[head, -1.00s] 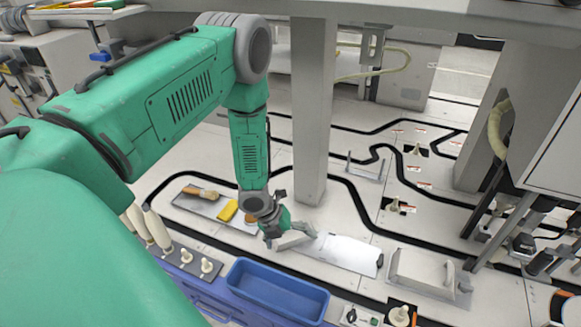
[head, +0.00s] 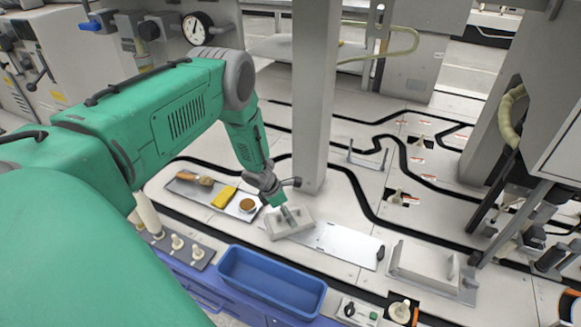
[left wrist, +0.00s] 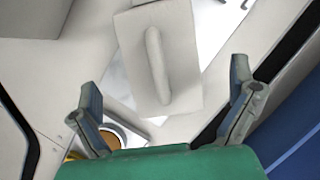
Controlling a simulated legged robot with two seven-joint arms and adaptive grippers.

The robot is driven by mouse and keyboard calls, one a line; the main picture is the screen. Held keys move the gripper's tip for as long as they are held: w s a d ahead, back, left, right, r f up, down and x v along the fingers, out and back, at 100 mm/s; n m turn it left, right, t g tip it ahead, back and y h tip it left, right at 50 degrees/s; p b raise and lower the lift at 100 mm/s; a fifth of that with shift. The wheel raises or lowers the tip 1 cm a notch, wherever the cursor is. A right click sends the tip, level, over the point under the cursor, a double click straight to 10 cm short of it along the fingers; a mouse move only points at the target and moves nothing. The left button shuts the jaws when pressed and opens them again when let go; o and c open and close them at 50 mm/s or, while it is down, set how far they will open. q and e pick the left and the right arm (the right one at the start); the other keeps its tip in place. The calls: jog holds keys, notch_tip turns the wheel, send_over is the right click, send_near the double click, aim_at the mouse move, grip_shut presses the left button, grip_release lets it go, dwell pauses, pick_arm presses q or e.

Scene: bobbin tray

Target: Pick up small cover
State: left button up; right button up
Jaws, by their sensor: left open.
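The small cover (head: 303,221) is a pale grey plate with a raised bar handle, set at an angle at the left end of a white panel in the head view. In the left wrist view the small cover (left wrist: 181,88) lies ahead of the fingers, its handle running lengthwise between them. My left gripper (head: 286,211) is right at the cover in the head view, partly hiding it. In the left wrist view my left gripper (left wrist: 165,85) is open with nothing between its fingers. Whether a finger touches the cover is unclear. My right gripper is not in view.
A larger cover (head: 425,262) with a handle stands to the right. A tray (head: 188,188) with a brush, yellow block and round brown item lies left of the gripper. A blue bin (head: 272,283) is in front. A grey column (head: 313,100) rises close behind.

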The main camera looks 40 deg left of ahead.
pick_arm(q)
jog(key=shift+w+a+f, duration=0.1)
jog(key=shift+a+f, duration=0.05)
jog(key=shift+f, duration=0.25)
jog(key=b+x, duration=0.3)
jog(key=shift+f, duration=0.4)
jog(key=shift+w+d+f, duration=0.2)
jog(key=shift+d+f, duration=0.1)
jog(key=shift+d, duration=0.1)
jog(key=shift+a, duration=0.15)
jog(key=c, duration=0.3)
jog(key=shift+a, duration=0.15)
jog(key=c, duration=1.1)
